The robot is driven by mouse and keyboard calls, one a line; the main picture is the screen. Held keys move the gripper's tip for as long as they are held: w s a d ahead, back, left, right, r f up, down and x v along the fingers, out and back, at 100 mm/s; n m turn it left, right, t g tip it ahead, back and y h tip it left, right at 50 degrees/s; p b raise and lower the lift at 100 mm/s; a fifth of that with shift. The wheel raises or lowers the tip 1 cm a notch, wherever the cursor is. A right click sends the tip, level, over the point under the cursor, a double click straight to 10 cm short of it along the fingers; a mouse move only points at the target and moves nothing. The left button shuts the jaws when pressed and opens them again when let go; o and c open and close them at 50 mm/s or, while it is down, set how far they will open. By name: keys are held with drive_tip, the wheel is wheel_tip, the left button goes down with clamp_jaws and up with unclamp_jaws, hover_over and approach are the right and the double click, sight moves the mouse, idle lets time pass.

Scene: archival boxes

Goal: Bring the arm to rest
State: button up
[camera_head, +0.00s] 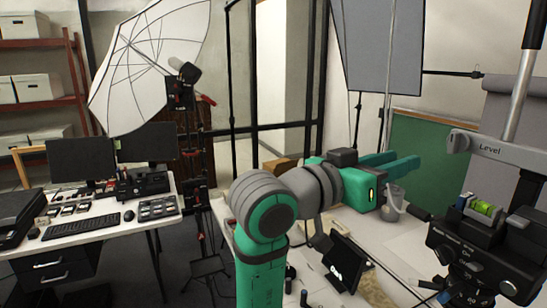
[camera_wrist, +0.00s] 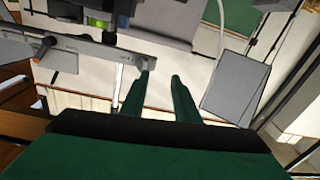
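My arm, green with grey joints, rises from the bottom middle of the head view and bends to the right. My gripper (camera_head: 406,161) is held up above the white table (camera_head: 404,244), its two green fingers pointing right. In the wrist view my gripper (camera_wrist: 159,77) shows two fingers apart with nothing between them. The gripper is open and empty.
A desk (camera_head: 110,219) with monitors, a white umbrella (camera_head: 150,60) and shelves (camera_head: 40,110) with boxes are left.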

drive_tip(key=w+a+f+n+t+y, duration=0.1)
drive_tip(key=w+a+f+n+t, duration=0.15)
drive_tip(key=f, duration=0.55)
drive_tip(key=w+a+f+n+t+y, duration=0.1)
drive_tip(key=w+a+f+n+t, duration=0.15)
drive_tip(key=f, duration=0.55)
drive_tip(key=w+a+f+n+t+y, duration=0.1)
drive_tip(key=w+f+n+t, duration=0.2)
drive_tip(key=f, duration=0.5)
drive_tip(key=s+a+f+n+t+y, duration=0.1)
drive_tip(key=s+a+f+n+y, duration=0.25)
drive_tip(key=f, duration=0.65)
drive_tip(key=s+a+f+n+y, duration=0.25)
drive_tip(key=a+f+y, duration=0.2)
drive_tip(key=f, duration=0.65)
drive_tip(key=s+a+f+y, duration=0.2)
drive_tip(key=s+a+f, duration=0.1)
drive_tip(key=s+f, duration=0.4)
drive_tip(key=s+a+f+y, duration=0.2)
drive_tip(key=s+a+f, duration=0.25)
drive_tip(key=s, duration=0.55)
drive_tip(key=s+a+m+g+y, duration=0.1)
drive_tip(key=s+m, duration=0.1)
drive_tip(key=s, duration=1.8)
drive_tip(key=shift+a+f+y, duration=0.3)
drive_tip(key=shift+a+f, duration=0.05)
